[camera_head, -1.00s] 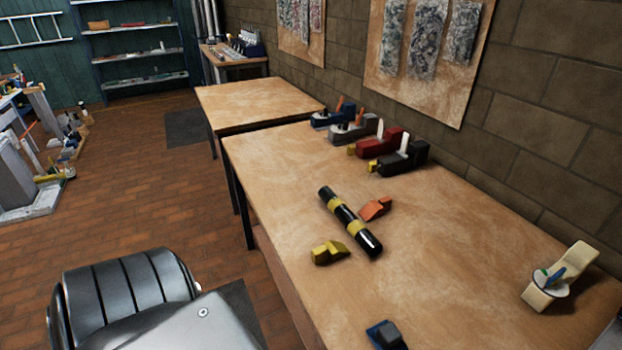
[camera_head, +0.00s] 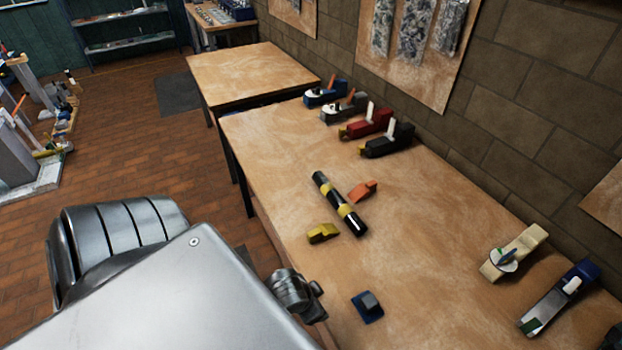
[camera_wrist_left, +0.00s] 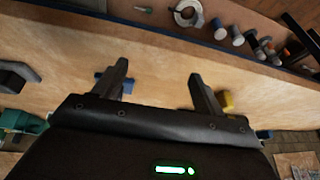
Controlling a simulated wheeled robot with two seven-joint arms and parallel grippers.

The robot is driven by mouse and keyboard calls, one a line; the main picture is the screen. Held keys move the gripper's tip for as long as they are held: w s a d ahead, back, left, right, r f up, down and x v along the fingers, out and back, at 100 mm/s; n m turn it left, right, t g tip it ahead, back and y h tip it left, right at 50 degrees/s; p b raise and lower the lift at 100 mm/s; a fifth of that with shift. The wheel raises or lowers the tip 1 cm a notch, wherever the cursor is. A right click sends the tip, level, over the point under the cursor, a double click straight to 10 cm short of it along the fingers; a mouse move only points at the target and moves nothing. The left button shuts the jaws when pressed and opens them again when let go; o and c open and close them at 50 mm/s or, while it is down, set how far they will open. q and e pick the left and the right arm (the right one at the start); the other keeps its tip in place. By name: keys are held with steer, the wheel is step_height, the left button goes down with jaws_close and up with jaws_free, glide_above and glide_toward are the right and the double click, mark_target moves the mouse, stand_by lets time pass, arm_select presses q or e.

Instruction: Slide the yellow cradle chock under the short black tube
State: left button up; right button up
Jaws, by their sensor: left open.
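The short black tube (camera_head: 335,199) with yellow bands lies on the workbench, slanting across its middle. The yellow cradle chock (camera_head: 323,233) sits on the bench just left of the tube's near half, apart from it. In the left wrist view, my left gripper (camera_wrist_left: 161,76) is open with nothing between its fingers. A yellow piece (camera_wrist_left: 228,99) shows beside the right finger, partly hidden; I cannot tell if it is the chock. In the head view my left arm fills the lower left, and its gripper is not clearly seen. My right gripper is not in view.
An orange wedge (camera_head: 362,191) lies close to the tube's right side. A blue block (camera_head: 367,306) sits near the front edge. Several clamp-like tools (camera_head: 388,140) line the wall side. A cream tool (camera_head: 514,252) and a blue one (camera_head: 560,297) stand at right. The middle right of the bench is clear.

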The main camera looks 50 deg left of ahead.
arm_select(q)
steer(key=w+r+m+t, duration=0.1)
steer(key=w+r+t, duration=0.15)
steer(key=w, duration=0.45)
steer(key=g+h, duration=0.1)
steer(key=g, duration=0.2)
glide_toward(322, 230)
steer(key=shift+s+d+r+n+p, duration=0.2)
steer(key=shift+d+n+p, duration=0.05)
steer(key=shift+n+p, duration=0.05)
steer(key=shift+s+a+r, duration=0.1)
steer(key=shift+a+r, duration=0.05)
steer(key=shift+a, duration=0.2)
steer(key=b+x, duration=0.1)
steer(key=x, duration=1)
steer(key=shift+r+b, duration=0.1)
steer(key=shift+b, duration=0.3)
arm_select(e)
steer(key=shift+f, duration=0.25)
arm_select(q)
steer(key=c, duration=1.1)
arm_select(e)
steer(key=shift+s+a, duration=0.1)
